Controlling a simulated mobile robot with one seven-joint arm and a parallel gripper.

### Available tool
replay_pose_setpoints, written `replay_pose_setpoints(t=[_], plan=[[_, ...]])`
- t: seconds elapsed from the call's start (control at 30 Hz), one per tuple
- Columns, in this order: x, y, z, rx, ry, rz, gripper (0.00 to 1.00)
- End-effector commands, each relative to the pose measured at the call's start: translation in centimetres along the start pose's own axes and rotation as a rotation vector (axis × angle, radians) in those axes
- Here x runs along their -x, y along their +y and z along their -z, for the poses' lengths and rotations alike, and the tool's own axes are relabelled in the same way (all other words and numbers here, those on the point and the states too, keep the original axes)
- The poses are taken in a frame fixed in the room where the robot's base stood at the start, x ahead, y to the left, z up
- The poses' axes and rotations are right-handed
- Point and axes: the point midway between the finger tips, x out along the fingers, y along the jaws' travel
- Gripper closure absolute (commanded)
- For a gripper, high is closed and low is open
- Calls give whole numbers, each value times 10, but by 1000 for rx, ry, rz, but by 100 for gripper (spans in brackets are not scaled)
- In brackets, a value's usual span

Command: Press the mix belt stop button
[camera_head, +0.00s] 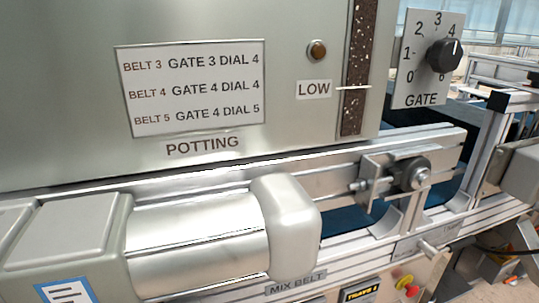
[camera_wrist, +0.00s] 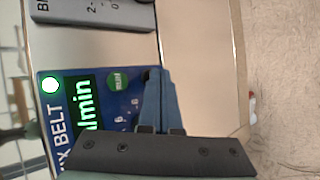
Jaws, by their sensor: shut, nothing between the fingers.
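In the wrist view a blue control panel (camera_wrist: 62,76) lettered "...X BELT" appears turned on its side. It carries a bright green display (camera_wrist: 82,112), a lit green round lamp (camera_wrist: 50,84) and a small round green button (camera_wrist: 117,80). My gripper (camera_wrist: 158,70) is shut and empty, with its blue fingers over the panel's right edge; I cannot tell whether they touch it. The fingers hide part of the panel, and no stop button can be made out there. In the head view a "MIX BELT" label (camera_head: 296,283) is on the rail; my gripper is not seen there.
In the head view a red button (camera_head: 411,289) with a yellow part sits at the bottom, beside a "TRAYS" display (camera_head: 360,293). A gate dial (camera_head: 444,54) is at upper right.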

Motion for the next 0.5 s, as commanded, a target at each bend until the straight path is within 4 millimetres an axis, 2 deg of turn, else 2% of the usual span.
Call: replay_pose_setpoints(t=[0.5], plan=[[4, -1, -2, 1, 0, -1, 100]])
